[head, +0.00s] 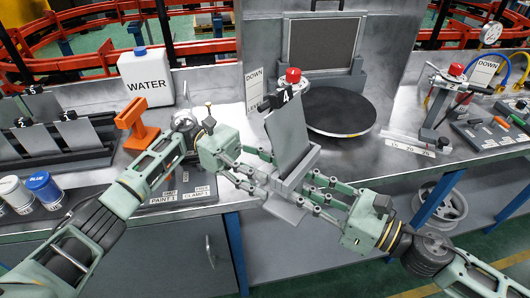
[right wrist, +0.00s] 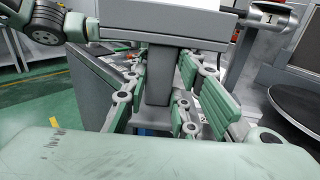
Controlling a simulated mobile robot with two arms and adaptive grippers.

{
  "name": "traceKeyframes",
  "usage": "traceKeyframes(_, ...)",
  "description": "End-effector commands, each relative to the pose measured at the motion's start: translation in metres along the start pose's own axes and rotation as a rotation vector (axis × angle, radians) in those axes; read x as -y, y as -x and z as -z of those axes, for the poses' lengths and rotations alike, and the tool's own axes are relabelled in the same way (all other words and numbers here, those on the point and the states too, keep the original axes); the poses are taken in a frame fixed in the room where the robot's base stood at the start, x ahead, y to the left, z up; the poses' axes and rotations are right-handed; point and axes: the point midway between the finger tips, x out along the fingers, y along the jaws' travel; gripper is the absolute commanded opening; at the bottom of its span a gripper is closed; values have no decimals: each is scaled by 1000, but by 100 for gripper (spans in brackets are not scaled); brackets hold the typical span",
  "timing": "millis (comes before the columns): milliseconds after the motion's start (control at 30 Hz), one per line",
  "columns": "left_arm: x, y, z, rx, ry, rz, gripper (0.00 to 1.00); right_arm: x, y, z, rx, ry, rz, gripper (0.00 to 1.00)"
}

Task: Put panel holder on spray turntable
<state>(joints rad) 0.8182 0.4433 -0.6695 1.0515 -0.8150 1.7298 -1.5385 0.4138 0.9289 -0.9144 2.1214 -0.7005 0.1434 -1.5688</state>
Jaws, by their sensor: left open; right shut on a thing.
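The holder's grey stem (right wrist: 158,78) shows between green finger links in the right wrist view. My left gripper (head: 263,170) is open, with its fingers close beside the holder on the left; contact is unclear. The spray turntable (head: 340,110), a round black disc, is on the bench behind and right, apart from the holder. Its edge also shows in the right wrist view (right wrist: 298,108).
A red-topped lever (head: 293,77) stands left of the turntable, by a "DOWN" sign. A screen (head: 322,45) rises behind the disc. An orange stand (head: 136,125), water jug (head: 146,78) and panel rack (head: 60,142) are left. A gauge fixture (head: 447,95) is right.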

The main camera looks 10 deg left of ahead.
Motion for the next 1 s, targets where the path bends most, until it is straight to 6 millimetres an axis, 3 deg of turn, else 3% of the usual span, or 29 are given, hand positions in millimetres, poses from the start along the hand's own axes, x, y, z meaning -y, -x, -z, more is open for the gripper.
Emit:
traceKeyframes(200, 1, -43, 1, 6, -4, 7, 47, -2, -1, -2, 4, -1, -4, 0)
traceKeyframes(400, 0, -68, 1, 4, -2, 3, 47, -2, -1, -2, 5, -1, -5, 0)
traceKeyframes(867, -1, -77, 1, 3, -1, -1, 49, -3, -1, -2, 5, -1, -7, 0)
traceKeyframes(1000, -1, -76, 1, 3, -1, -1, 37, -3, -1, -2, 5, -1, -7, 0)
